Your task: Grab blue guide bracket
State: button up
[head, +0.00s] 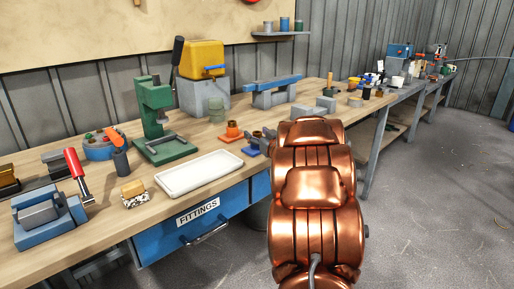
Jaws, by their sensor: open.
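A small blue bracket (251,150), which looks like the guide bracket, lies on the wooden bench near its front edge, right of the white tray. My gripper (262,138) shows as dark fingers just behind and above it, at the left side of my copper-coloured arm. The gripper is open. I cannot tell whether the fingers touch the bracket or are around it. My arm hides the bench to the right of the gripper.
A white tray (199,174) lies left of the bracket. An orange bracket (231,133) stands just behind it. A green press (158,120) and a grey stand with a blue bar (272,92) are farther back. A blue drawer (190,222) is below the bench edge.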

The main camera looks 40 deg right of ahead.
jog(key=shift+w+d, duration=0.1)
jog(key=shift+w, duration=0.15)
grip_shut()
dwell(0.3)
